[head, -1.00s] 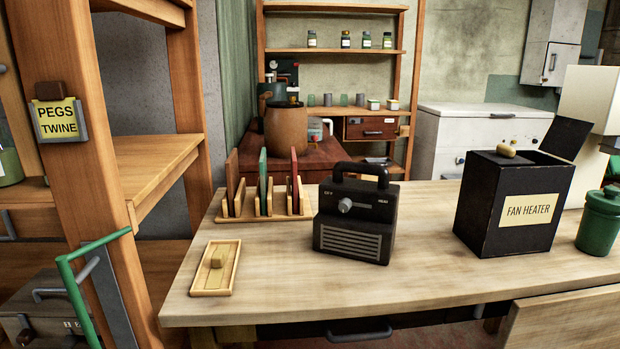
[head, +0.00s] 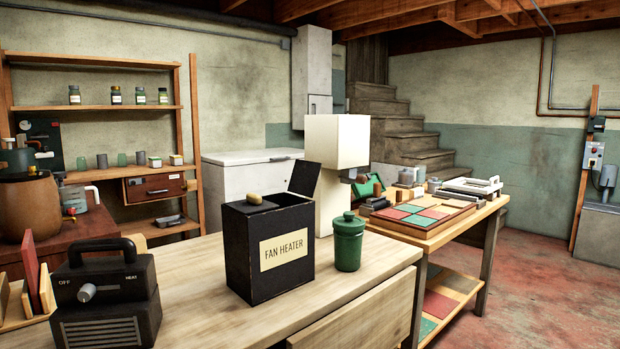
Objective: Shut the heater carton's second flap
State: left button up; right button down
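The black heater carton (head: 262,285), labelled FAN HEATER, stands upright on the pale wooden workbench (head: 205,260). One flap (head: 304,179) stands raised at its back right edge. The left part of the top looks covered, and a small tan wooden piece (head: 254,198) sits there. A dark gap seems to show beside the raised flap; the inside is hidden. The dark fan heater (head: 104,290), with a handle and a knob, stands on the bench at the lower left, outside the carton. Neither gripper is in view.
A green lidded canister (head: 348,245) stands just right of the carton. A tall white block-shaped unit (head: 337,142) rises behind it. A second table (head: 430,232) with coloured tiles stands to the right. Bench surface between heater and carton is clear.

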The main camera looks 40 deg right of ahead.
aim_at(304, 180)
jog(key=l+u, duration=0.1)
jog(key=l, duration=0.5)
jog(key=l+u, duration=0.1)
jog(key=l, duration=0.45)
jog(key=k+l, duration=0.1)
jog(key=l, duration=0.5)
jog(key=l+u, duration=0.15)
jog(key=l, duration=0.4)
jog(key=k+l+u, duration=0.1)
jog(key=l, duration=0.5)
jog(key=k+l+u, duration=0.1)
jog(key=l, duration=0.45)
jog(key=k, duration=0.05)
